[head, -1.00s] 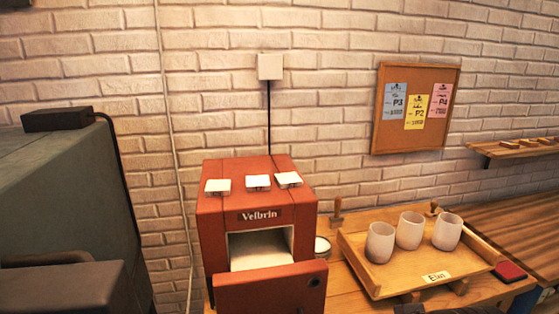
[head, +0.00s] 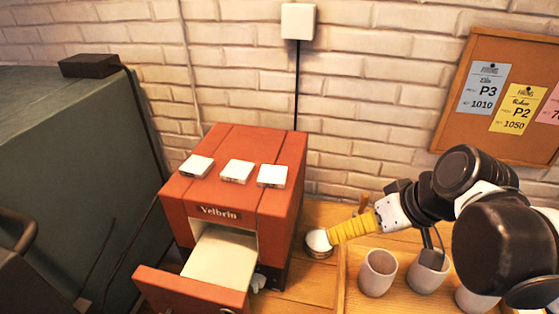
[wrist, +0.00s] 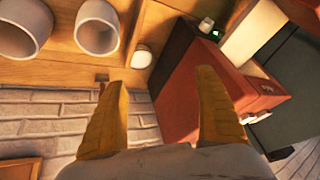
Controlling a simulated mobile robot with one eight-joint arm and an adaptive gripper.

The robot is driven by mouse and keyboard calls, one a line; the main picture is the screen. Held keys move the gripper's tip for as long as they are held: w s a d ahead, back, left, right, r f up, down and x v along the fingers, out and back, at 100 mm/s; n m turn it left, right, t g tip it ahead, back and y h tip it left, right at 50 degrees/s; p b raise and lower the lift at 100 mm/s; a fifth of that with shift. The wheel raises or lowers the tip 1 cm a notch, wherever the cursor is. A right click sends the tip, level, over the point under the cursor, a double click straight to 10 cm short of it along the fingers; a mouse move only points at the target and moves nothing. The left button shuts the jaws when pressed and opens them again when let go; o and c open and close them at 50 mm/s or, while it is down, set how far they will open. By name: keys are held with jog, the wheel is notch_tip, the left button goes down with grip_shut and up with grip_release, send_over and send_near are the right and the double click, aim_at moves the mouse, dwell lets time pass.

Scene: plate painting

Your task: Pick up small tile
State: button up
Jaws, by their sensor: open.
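Three small white tiles stand in a row on top of the red kiln (head: 270,210): a left tile (head: 197,167), a middle tile (head: 237,172) and a right tile (head: 272,176). My gripper (head: 333,236) is right of the kiln, apart from the tiles, with its yellow fingers pointing left. In the wrist view my gripper (wrist: 160,80) is open with nothing between its fingers. The kiln (wrist: 180,95) shows there behind and beside the right finger.
The kiln's front door (head: 190,292) hangs open. A small white-topped bowl (head: 318,242) stands beside the kiln, near my fingertips. Several pale cups, one here (head: 378,272), stand on the wooden tray below my arm. A pinboard (head: 480,115) hangs on the brick wall.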

jog(key=w+a+r+n+g+y, duration=0.2)
jog(key=w+a+r+n+y, duration=0.3)
jog(key=w+a+n+y, duration=0.15)
jog(key=n+g+y, duration=0.3)
jog(key=n+y, duration=0.1)
jog(key=n, duration=0.4)
send_near(274, 174)
jog(key=shift+m, duration=0.25)
jog(key=x, duration=0.4)
jog(key=shift+f, duration=0.3)
jog(key=x, duration=0.1)
jog(key=b+x, duration=0.1)
jog(key=x, duration=0.1)
jog(key=b+x, duration=0.1)
jog(key=x, duration=0.1)
jog(key=shift+s+a+r, duration=0.1)
jog(key=shift+a+r, duration=0.1)
jog(key=shift+r, duration=0.05)
jog(key=c, duration=1.4)
